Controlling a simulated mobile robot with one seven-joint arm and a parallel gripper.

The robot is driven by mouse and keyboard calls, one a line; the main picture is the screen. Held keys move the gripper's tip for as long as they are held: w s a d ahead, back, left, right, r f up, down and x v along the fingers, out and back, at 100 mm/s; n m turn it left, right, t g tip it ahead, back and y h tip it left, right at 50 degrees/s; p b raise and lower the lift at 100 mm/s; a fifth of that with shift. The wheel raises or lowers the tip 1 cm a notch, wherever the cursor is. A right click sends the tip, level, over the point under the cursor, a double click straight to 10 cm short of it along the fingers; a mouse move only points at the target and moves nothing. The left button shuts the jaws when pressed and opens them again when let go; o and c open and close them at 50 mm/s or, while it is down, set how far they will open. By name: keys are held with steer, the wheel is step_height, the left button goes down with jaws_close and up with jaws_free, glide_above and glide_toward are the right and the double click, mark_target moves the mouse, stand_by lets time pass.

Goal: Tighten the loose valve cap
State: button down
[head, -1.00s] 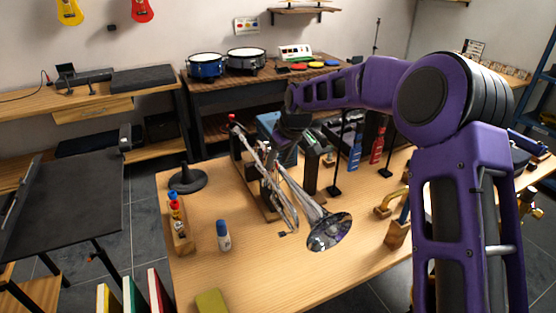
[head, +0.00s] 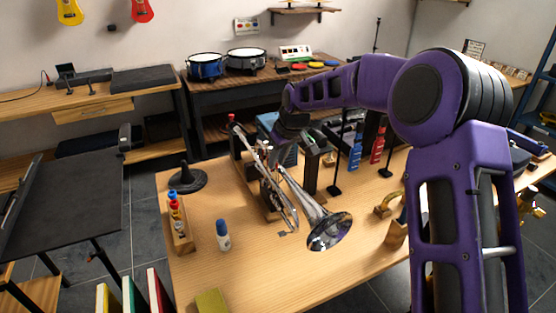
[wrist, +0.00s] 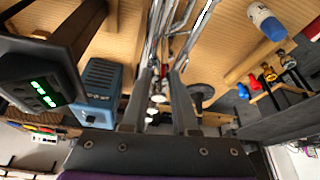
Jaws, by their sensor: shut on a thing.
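A silver trumpet lies on a stand on the wooden table, its bell (head: 330,231) facing the front. Its tubes (wrist: 178,28) run up the top of the wrist view. My gripper (wrist: 163,72) is at the trumpet's valve section, its two dark fingers closed to a narrow gap. They are shut on a small part there, which I take to be the valve cap; the fingers mostly hide it. Small pale round valve parts (wrist: 158,98) show between the fingers. I cannot see how the cap sits on its thread.
A blue box (wrist: 100,85) and a device with a green display (wrist: 42,94) are close beside my gripper.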

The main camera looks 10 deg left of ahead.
steer(key=m, duration=0.2)
steer(key=m+t+b, duration=0.1)
steer(key=shift+s+a+f+h, duration=0.15)
steer(key=shift+a+h, duration=0.1)
steer(key=shift+h, duration=0.15)
steer(key=m, duration=0.1)
steer(key=m+h, duration=0.1)
steer(key=m, duration=0.1)
steer(key=shift+s+a+m+b, duration=0.1)
steer(key=shift+a+m+b, duration=0.05)
steer(key=shift+m+b, duration=0.2)
steer(key=m+h, duration=0.1)
steer(key=m, duration=0.1)
steer(key=m+h, duration=0.1)
steer(key=m, duration=0.2)
steer(key=shift+a+m, duration=0.2)
steer(key=shift+m, duration=0.15)
steer(key=shift+h+p, duration=0.3)
steer(key=c, duration=0.7)
jaws_free()
steer(key=shift+r, duration=0.2)
steer(key=p+v, duration=0.1)
steer(key=v, duration=1.6)
steer(key=shift+s+p, duration=0.25)
steer(key=shift+p, duration=0.05)
